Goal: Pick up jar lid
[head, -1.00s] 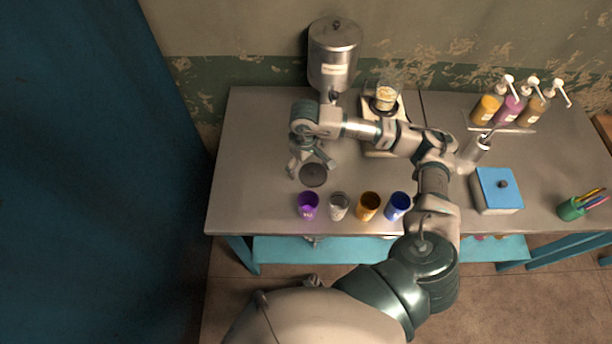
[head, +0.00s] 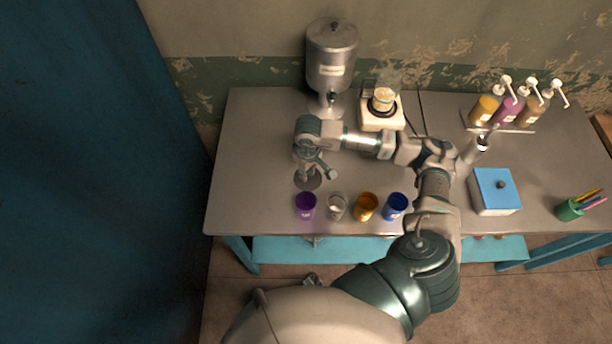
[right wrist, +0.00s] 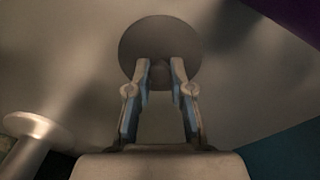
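The jar lid is a flat, dark grey disc (head: 314,184) on the table at the left, behind the purple cup. My right gripper (head: 304,176) is directly above it, pointing down. In the right wrist view, the lid (right wrist: 160,34) lies beyond the fingertips. My right gripper (right wrist: 161,70) has its two fingers drawn in on either side of the small knob (right wrist: 163,76) at the lid's middle. It looks shut on the knob, and the lid appears to be on the table. My left gripper is not in view.
A purple cup (head: 306,207), a clear cup (head: 337,208), an orange cup (head: 366,207) and a blue cup (head: 396,207) line the front edge. A metal dispenser (head: 332,60) and a jar on a white base (head: 381,117) stand behind. A blue-lidded box (head: 495,190) is at right.

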